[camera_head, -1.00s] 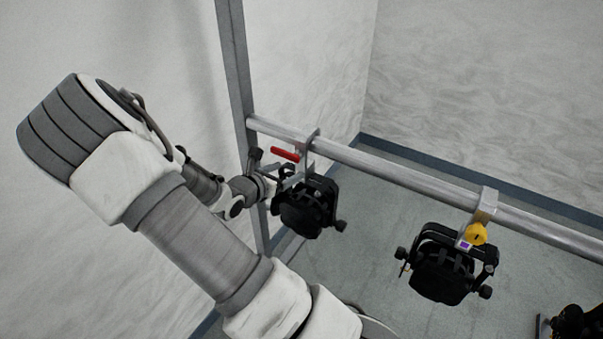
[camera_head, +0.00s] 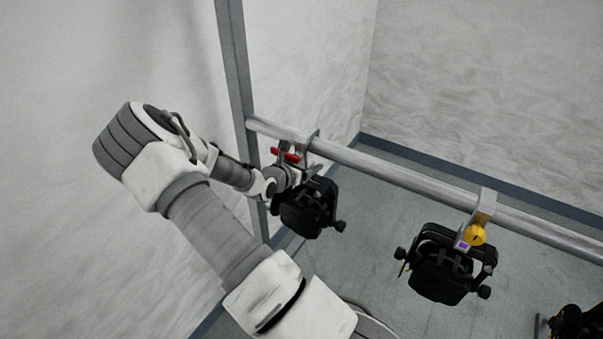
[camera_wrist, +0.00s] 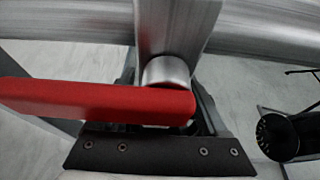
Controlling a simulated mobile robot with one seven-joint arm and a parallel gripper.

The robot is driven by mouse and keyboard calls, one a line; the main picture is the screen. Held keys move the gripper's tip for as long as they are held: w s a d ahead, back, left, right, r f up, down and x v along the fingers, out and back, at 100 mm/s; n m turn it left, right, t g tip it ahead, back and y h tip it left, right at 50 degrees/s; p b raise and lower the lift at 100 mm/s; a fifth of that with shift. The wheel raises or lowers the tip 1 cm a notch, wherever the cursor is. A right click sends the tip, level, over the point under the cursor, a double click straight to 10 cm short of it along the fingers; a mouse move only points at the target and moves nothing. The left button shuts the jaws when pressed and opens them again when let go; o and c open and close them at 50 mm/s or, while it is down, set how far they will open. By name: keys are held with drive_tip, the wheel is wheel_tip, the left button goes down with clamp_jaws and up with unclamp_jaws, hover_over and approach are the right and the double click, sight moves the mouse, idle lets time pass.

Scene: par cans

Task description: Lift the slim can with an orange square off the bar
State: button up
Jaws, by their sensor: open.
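No orange square shows in these views. The nearest black can (camera_head: 310,212) hangs from the bar (camera_head: 385,174) by a grey clamp with a red lever (camera_head: 286,154). My gripper (camera_head: 292,177) is at this clamp, just below the red lever and above the can's body. In the wrist view the red lever (camera_wrist: 95,101) crosses close in front, against the silver clamp (camera_wrist: 168,40). The gripper is open, with nothing seen held. Its fingertips are hard to make out, and the can's tag side is hidden.
Another black can (camera_head: 440,265) hangs to the right, with a yellow knob (camera_head: 475,235) and a purple square. A third black can (camera_head: 575,322) is cut off at the lower right corner.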

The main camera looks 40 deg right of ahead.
clamp_jaws()
idle(0.3)
idle(1.0)
drive_tip(key=shift+d+r, duration=0.1)
drive_tip(key=shift+r, duration=0.1)
